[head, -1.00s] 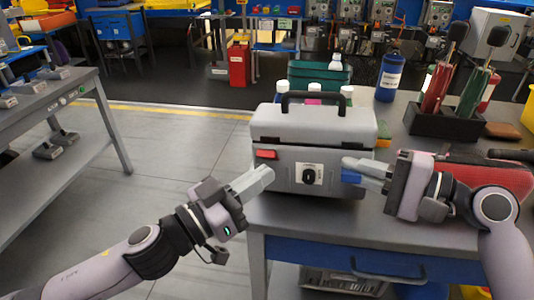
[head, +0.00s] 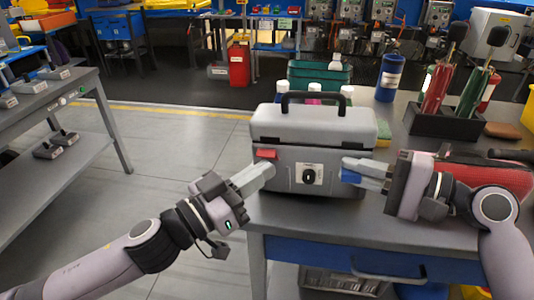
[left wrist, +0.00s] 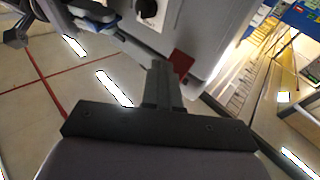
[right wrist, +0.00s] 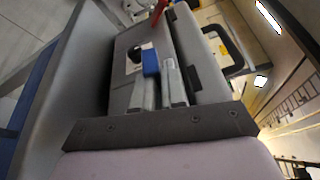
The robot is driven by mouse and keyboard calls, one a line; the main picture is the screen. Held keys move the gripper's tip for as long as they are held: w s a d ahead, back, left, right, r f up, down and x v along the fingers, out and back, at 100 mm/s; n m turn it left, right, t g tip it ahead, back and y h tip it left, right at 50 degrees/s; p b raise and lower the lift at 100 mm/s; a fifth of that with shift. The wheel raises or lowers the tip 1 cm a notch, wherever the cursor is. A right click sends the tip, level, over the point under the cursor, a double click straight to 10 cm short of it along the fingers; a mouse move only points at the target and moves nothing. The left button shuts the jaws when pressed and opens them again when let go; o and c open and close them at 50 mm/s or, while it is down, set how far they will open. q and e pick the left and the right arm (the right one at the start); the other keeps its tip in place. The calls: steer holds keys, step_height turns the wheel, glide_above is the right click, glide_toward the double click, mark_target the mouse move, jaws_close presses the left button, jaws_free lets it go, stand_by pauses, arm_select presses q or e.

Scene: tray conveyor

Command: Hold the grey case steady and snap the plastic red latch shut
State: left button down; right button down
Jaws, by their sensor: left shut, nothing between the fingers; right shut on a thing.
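The grey case (head: 275,128) stands upright on the grey workbench with its lid down and its black handle on top. The red latch (head: 266,154) is on the left of its front face; it also shows in the left wrist view (left wrist: 182,63). It seems to stand out a little from the case. My left gripper (head: 266,170) is shut and empty, its tips just below the red latch; contact cannot be told. My right gripper (head: 362,170) is shut on the blue latch (head: 350,176) at the right of the front, also visible in the right wrist view (right wrist: 150,62).
Several bottles and a green bin (head: 305,72) stand behind the case. The floor left of the workbench (head: 440,233) is open.

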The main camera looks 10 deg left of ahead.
arm_select(q)
steer(key=shift+w+r, duration=0.5)
steer(key=shift+w, duration=0.2)
arm_select(e)
steer(key=shift+r, duration=0.15)
stand_by(0.7)
stand_by(0.3)
arm_select(q)
steer(key=shift+s+f, duration=0.7)
steer(key=shift+s, duration=0.35)
steer(key=shift+s+f, duration=0.75)
steer(key=shift+s, duration=0.3)
steer(key=shift+s+f, duration=0.7)
steer(key=shift+s, duration=0.35)
arm_select(e)
steer(key=c, duration=1.1)
jaws_free()
